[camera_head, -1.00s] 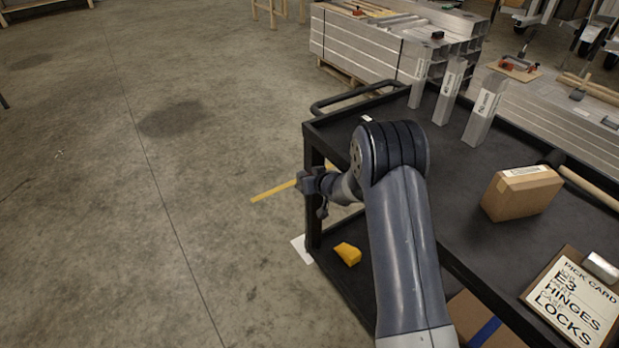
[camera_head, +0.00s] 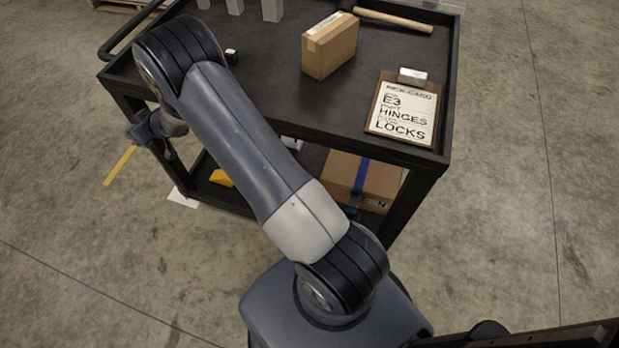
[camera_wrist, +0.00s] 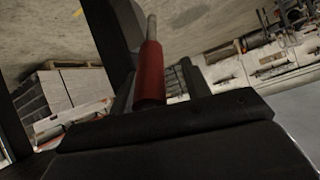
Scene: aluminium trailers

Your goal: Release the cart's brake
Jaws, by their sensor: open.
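The black cart (camera_head: 270,85) stands in front of me in the head view. My gripper (camera_head: 150,130) is at its left end, beside the left corner post and below the top shelf. In the wrist view a red cylindrical grip on a thin metal rod (camera_wrist: 151,75) looks like the brake lever. My gripper's dark fingers (camera_wrist: 157,84) stand open, one on each side of the red grip. I cannot tell whether they touch it. The lever's base is hidden behind the gripper body. In the head view the lever cannot be made out.
A small carton (camera_head: 330,47) and a pick card on a clipboard (camera_head: 403,112) lie on the top shelf. A carton with blue tape (camera_head: 365,180) and a yellow wedge (camera_head: 221,178) are on the lower shelf.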

